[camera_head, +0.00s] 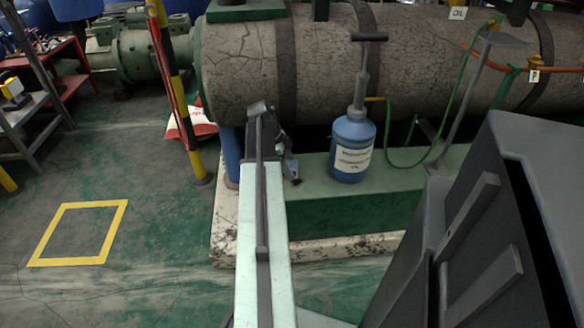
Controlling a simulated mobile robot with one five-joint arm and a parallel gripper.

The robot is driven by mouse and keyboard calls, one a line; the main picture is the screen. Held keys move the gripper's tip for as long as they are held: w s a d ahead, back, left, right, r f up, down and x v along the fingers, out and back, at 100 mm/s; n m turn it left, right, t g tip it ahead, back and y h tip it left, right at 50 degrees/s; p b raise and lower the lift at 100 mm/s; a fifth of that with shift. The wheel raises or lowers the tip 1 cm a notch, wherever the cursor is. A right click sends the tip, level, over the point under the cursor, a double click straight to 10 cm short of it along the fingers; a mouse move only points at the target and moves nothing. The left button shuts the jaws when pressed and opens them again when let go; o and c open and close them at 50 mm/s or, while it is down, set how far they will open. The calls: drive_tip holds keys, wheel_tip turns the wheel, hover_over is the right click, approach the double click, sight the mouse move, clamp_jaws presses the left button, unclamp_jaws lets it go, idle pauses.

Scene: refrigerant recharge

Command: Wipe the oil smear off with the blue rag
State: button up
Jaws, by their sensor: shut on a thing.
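My gripper (289,167) is at the far end of my pale arm, low in front of the large cracked grey cylinder (240,70). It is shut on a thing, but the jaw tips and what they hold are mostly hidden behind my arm. I cannot make out the blue rag. A blue upright shape (231,155) shows just left of the arm's end; it looks more like a support than cloth. I cannot make out an oil smear for certain.
A blue oil bottle with a pump (352,140) stands on the green plinth (400,180), right of my gripper. A yellow-black post (189,130) stands left. The floor around the yellow square (50,230) is clear.

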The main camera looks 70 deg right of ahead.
sight(285, 191)
drive_tip(key=shift+w+a+r, duration=0.1)
drive_tip(key=shift+w+a, duration=0.25)
drive_tip(key=shift+w, duration=0.4)
drive_tip(key=shift+s+a, duration=0.3)
drive_tip(key=shift+a, duration=0.35)
drive_tip(key=shift+s+a, duration=0.35)
drive_tip(key=shift+a, duration=0.35)
drive_tip(key=shift+s+a, duration=0.3)
drive_tip(key=shift+a, duration=0.35)
drive_tip(key=shift+s+a, duration=0.3)
drive_tip(key=shift+a, duration=0.3)
drive_tip(key=shift+s+a, duration=0.25)
drive_tip(key=shift+a, duration=0.4)
drive_tip(key=shift+s+a, duration=0.3)
drive_tip(key=shift+a, duration=0.3)
drive_tip(key=shift+w, duration=0.15)
drive_tip(key=shift+w+a, duration=0.2)
drive_tip(key=shift+w, duration=0.3)
drive_tip(key=shift+w+a, duration=0.2)
drive_tip(key=shift+w, duration=0.3)
drive_tip(key=shift+w+d, duration=0.55)
drive_tip(key=shift+d, duration=0.75)
drive_tip(key=shift+w+d, duration=0.6)
drive_tip(key=shift+d, duration=0.65)
drive_tip(key=shift+w+d, duration=0.55)
drive_tip(key=shift+d, duration=0.75)
